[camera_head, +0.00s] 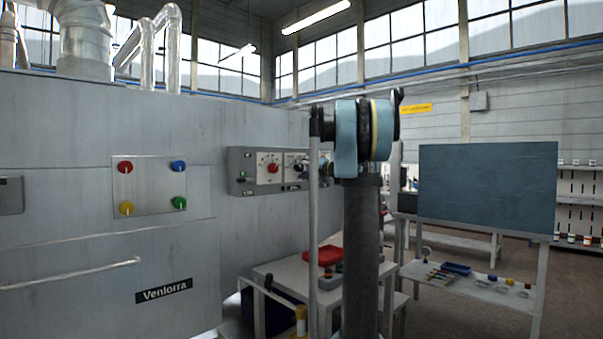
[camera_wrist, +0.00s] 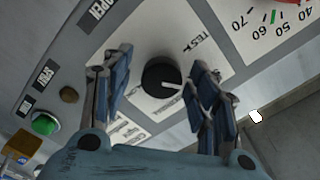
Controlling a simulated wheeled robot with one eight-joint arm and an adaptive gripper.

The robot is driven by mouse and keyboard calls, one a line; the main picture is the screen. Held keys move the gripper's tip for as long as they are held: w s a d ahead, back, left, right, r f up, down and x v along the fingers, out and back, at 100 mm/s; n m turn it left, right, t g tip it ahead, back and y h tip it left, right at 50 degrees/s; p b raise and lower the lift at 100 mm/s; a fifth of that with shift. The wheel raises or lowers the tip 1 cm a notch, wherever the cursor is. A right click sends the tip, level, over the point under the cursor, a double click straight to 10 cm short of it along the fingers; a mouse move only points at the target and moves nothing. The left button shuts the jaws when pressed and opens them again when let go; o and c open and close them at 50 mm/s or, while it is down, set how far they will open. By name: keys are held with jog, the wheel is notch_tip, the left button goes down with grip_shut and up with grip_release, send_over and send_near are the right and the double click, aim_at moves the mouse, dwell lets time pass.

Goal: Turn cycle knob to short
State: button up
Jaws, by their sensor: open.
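A round black knob (camera_wrist: 161,76) with a white pointer line sits on a white plate (camera_wrist: 150,32) in the wrist view. The pointer faces right and slightly down in that picture. A label reading "TEST" is printed to its upper right; the lettering below left of it is partly covered and I cannot read it. My gripper (camera_wrist: 158,69) is open, with one blue-padded finger on each side of the knob. I cannot tell whether the fingers touch it. In the head view, the grey control panel (camera_head: 242,166) is partly hidden by my arm.
A numbered scale (camera_wrist: 272,28) with a red knob is at upper right. A white table (camera_head: 280,268) with a red tray (camera_head: 325,255) stands below the panel.

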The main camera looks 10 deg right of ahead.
jog(key=c, duration=1.1)
jog(key=shift+o, duration=0.2)
jog(key=shift+m, duration=0.5)
jog(key=o, duration=1.1)
jog(key=shift+f, duration=0.1)
jog(key=shift+c, duration=0.2)
